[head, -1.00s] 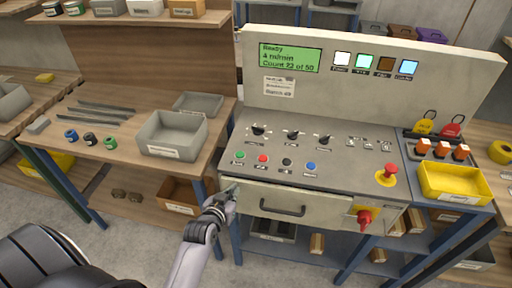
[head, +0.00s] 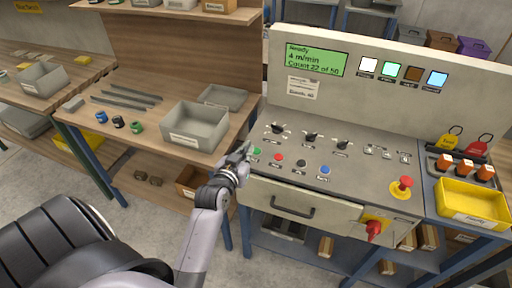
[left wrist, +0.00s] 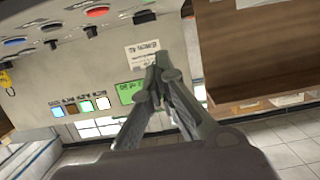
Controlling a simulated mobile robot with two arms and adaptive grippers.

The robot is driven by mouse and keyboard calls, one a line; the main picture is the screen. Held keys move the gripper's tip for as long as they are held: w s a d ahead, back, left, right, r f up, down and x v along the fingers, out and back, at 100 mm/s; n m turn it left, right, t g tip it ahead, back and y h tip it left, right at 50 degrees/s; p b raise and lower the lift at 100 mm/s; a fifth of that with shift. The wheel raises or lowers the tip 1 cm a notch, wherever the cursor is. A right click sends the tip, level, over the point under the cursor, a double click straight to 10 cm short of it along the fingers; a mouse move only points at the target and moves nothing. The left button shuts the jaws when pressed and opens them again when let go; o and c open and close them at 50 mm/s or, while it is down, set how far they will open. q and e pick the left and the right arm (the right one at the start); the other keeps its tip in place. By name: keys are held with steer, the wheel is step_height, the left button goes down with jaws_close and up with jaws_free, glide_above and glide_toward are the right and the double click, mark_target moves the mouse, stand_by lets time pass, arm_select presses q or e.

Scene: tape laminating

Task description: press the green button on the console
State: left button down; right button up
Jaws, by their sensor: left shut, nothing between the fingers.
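The console (head: 330,203) has a sloped panel with a row of green, red, black and blue buttons along its front. The green button (head: 256,151) is the leftmost, near the panel's front left corner. My left gripper (head: 246,147) is shut and empty, with its fingertips close beside the green button on its left in the head view. I cannot tell whether they touch it. In the left wrist view the shut fingers (left wrist: 162,62) point towards the console, and the red button (left wrist: 97,11) shows at the top. My right gripper is not in view.
A grey bin (head: 195,128) stands on the wooden bench left of the console. Black knobs (head: 311,136) sit behind the buttons. A red emergency stop (head: 405,184) and a yellow tray (head: 470,204) are to the right. The lit screen (head: 316,60) reads Ready.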

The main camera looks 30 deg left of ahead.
arm_select(q)
steer(key=p, duration=0.1)
glide_above(256, 157)
steer(key=shift+f, duration=0.75)
step_height(256, 157, down, 3)
steer(key=shift+w+a+r+p, duration=0.1)
steer(key=shift+r+p, duration=0.05)
steer(key=shift+p, duration=0.15)
steer(key=shift+f, duration=0.8)
steer(key=shift+f, duration=0.1)
